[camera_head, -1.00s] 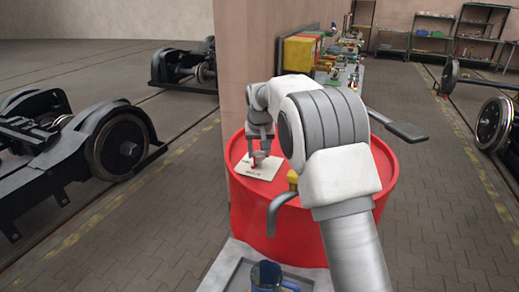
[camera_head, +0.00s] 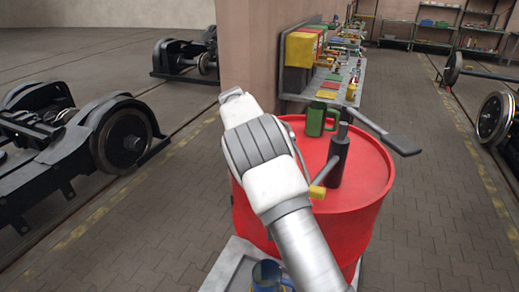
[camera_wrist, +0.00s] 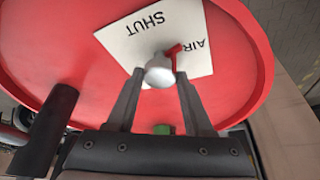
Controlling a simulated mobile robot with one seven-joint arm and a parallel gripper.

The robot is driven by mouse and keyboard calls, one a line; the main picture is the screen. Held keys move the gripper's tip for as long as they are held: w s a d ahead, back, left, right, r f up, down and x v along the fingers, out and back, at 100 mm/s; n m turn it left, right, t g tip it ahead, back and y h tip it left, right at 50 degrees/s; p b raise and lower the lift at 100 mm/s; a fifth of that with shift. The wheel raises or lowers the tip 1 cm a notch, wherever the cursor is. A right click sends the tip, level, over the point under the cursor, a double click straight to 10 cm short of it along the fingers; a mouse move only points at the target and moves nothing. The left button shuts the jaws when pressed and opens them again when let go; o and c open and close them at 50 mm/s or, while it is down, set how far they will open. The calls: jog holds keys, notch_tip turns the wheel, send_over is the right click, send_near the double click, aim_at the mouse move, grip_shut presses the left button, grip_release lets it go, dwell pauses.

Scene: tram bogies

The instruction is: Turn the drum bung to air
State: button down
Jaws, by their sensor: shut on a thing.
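The drum bung (camera_wrist: 159,70) shows in the wrist view as a pale round knob with a red pointer (camera_wrist: 174,58) on its right side. The pointer extends toward the word AIR on a white card (camera_wrist: 130,38); SHUT is printed on the card's upper middle. The card lies on the red drum (camera_wrist: 60,45), also in the head view (camera_head: 360,180). My gripper (camera_wrist: 160,74) is shut on the bung, one finger on each side. In the head view my arm hides the gripper, bung and card.
A green mug (camera_head: 316,120) and a dark pump (camera_head: 338,158) with a long lever (camera_head: 385,133) stand on the drum. A blue mug (camera_head: 266,277) is below in front. A wall pillar (camera_head: 250,60) rises behind; a cluttered bench (camera_head: 345,85) stands beyond.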

jog(key=shift+w+m+g+h+p, duration=0.15)
jog(key=shift+m+g+h+p, duration=0.25)
jog(key=shift+m+p, duration=1)
jog(key=shift+m, duration=0.3)
jog(key=shift+c, duration=1.5)
grip_release()
jog(key=shift+a, duration=0.1)
jog(key=p+v, duration=0.3)
jog(key=v, duration=1.4)
jog(key=shift+r, duration=0.3)
jog(key=shift+w, duration=0.15)
